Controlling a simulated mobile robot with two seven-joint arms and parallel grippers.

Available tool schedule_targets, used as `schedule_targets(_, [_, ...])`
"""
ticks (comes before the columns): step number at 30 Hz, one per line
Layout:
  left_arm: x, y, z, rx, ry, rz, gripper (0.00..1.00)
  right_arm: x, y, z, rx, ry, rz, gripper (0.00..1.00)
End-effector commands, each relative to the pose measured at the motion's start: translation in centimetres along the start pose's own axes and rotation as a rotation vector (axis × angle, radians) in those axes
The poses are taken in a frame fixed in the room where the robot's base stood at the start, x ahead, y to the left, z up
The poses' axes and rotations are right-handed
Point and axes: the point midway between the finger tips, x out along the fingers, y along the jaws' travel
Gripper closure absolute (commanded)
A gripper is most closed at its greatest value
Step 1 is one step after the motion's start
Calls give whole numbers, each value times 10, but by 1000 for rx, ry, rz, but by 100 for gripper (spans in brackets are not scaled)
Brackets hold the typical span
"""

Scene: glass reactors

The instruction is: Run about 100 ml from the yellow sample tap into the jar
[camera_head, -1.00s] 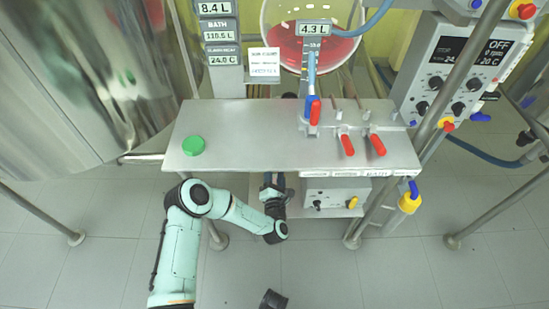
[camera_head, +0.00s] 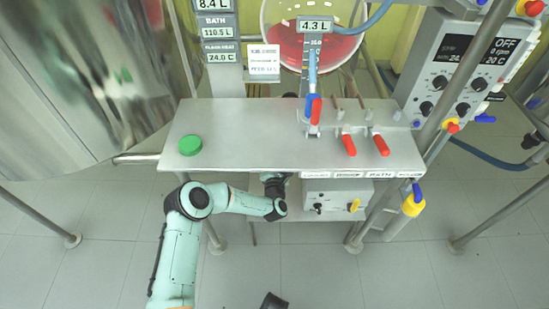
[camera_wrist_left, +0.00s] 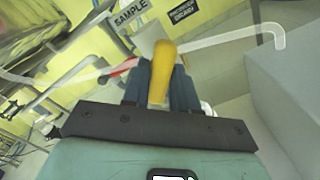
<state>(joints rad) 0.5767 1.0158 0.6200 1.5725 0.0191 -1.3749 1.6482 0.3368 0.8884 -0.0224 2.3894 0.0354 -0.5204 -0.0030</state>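In the left wrist view a yellow tap handle (camera_wrist_left: 162,70) stands between the two dark fingers of my left gripper (camera_wrist_left: 160,92), beside a "SAMPLE" label (camera_wrist_left: 130,12). The fingers are close on both sides of the handle, but I cannot tell whether they press on it. In the head view my left gripper (camera_head: 274,183) is partly hidden under the front of the metal shelf (camera_head: 255,150). A green round lid (camera_head: 190,145) lies at the shelf's left. I make out no jar in either view.
Two red-handled valves (camera_head: 349,145) and a blue-and-red valve (camera_head: 313,107) stand on the shelf. A grey control box (camera_head: 335,196) hangs below it. A steel vessel (camera_head: 85,75) stands left, a control panel (camera_head: 460,65) right. Frame legs flank open floor.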

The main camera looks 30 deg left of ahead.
Motion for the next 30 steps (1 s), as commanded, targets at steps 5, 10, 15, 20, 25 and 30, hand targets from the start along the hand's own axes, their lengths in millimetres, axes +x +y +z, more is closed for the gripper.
schedule_targets(5, [0, 0, 0, 3, 0, 1, 100, 0, 0, 0, -1, 1, -1, 57])
schedule_targets(10, [0, 0, 0, 36, 0, 0, 100, -1, -1, -1, -2, 5, -3, 57])
schedule_targets(15, [0, 0, 1, 118, -1, -1, 100, -4, -4, -4, -5, 16, -8, 57])
schedule_targets(20, [0, 0, 1, 241, -1, -1, 100, -7, -8, -9, -9, 31, -15, 57])
schedule_targets(25, [0, 0, 1, 393, -2, 0, 100, -11, -12, -13, -13, 46, -21, 57])
schedule_targets(30, [0, 0, 1, 541, -1, 1, 100, -13, -14, -16, -16, 55, -26, 57])
